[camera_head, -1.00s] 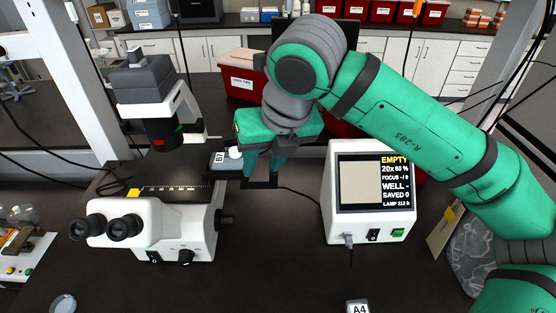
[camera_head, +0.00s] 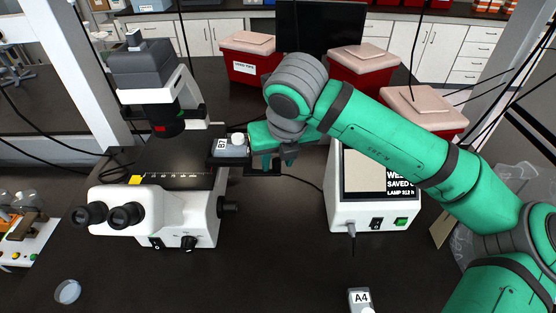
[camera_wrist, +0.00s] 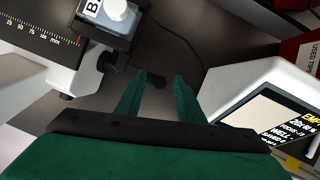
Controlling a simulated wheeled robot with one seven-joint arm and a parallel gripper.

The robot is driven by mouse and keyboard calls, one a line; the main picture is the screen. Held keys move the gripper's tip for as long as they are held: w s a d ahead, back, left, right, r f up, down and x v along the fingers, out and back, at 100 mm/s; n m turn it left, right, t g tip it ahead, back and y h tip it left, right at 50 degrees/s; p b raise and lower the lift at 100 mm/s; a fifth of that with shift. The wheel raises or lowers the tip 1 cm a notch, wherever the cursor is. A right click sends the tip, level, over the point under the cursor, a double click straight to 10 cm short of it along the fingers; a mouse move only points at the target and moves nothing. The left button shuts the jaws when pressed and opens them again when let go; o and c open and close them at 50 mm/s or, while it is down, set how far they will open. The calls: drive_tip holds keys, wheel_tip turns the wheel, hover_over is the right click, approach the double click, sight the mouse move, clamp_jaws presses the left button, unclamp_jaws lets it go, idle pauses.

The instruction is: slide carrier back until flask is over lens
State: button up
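A small grey flask (camera_head: 237,141) with a white cap and a "B7" label sits in the black carrier (camera_head: 246,170) at the right end of the microscope's dark stage (camera_head: 172,184). The flask is right of the illumination head (camera_head: 163,121). The lens under the stage is not visible. My gripper (camera_head: 277,161) is just right of the flask, close to the carrier's right end; I cannot tell whether they touch. In the wrist view, my gripper's green fingers (camera_wrist: 158,92) are apart with nothing visibly held. The flask (camera_wrist: 118,16) and carrier (camera_wrist: 100,36) are beyond them, upper left.
The white microscope body (camera_head: 180,215) has eyepieces and a focus knob (camera_head: 229,207). A display box (camera_head: 372,210) stands to the right, partly behind my arm. Red bins (camera_head: 252,72) are at the back. A flask labelled A4 (camera_head: 360,298) is at the front. The bench middle is clear.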

drive_tip(key=shift+w+a+f, duration=0.15)
drive_tip(key=shift+w+f, duration=0.05)
drive_tip(key=shift+f, duration=0.15)
